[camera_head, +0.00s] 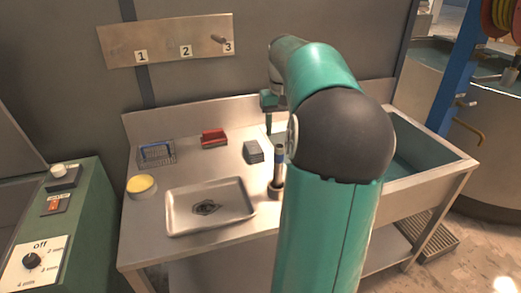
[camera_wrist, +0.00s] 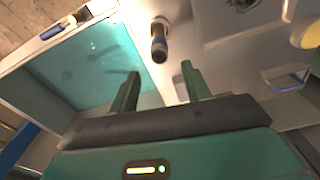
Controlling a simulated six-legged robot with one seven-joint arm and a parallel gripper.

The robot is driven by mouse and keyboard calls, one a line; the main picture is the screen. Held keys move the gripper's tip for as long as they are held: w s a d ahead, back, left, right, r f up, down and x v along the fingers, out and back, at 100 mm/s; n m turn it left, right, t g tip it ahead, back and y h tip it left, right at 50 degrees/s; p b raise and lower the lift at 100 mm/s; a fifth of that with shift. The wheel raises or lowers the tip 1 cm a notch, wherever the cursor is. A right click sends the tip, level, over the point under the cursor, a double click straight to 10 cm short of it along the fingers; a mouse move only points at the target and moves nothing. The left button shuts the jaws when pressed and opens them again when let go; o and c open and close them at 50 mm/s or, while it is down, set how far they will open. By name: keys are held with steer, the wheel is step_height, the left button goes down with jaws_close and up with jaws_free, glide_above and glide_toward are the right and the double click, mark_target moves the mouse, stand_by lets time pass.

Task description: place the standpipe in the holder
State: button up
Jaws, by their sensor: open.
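In the head view my gripper (camera_head: 268,118) is partly hidden by my arm, behind and above the standpipe.
A metal tray (camera_head: 177,224), yellow-topped round tub (camera_head: 142,193), wire basket (camera_head: 171,159), red item (camera_head: 214,138) and grey block (camera_head: 253,153) are on the bench. A sink (camera_head: 437,166) lies right. A numbered plate (camera_head: 165,48) with a peg is on the wall.

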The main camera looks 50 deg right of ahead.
steer(key=w+a+r+n+t+h, duration=0.1)
steer(key=w+a+n, duration=0.1)
steer(key=a, duration=0.9)
steer(key=w+a+r+n+h, duration=0.1)
steer(key=a, duration=1)
steer(key=s+a+f+n+t, duration=0.1)
steer(key=s+a+f, duration=0.1)
steer(key=a, duration=0.4)
steer(key=s+a+f+n+t+y, duration=0.1)
steer(key=s+a+f+n, duration=0.1)
steer(key=s+a, duration=0.3)
steer(key=s+a+f+n+t+y, duration=0.1)
steer(key=s+a+f+t, duration=0.1)
steer(key=a, duration=0.6)
steer(key=shift+s+f+n, duration=0.2)
steer(key=shift+s+n, duration=0.1)
steer(key=shift+s, duration=0.45)
steer(key=shift+a, duration=0.1)
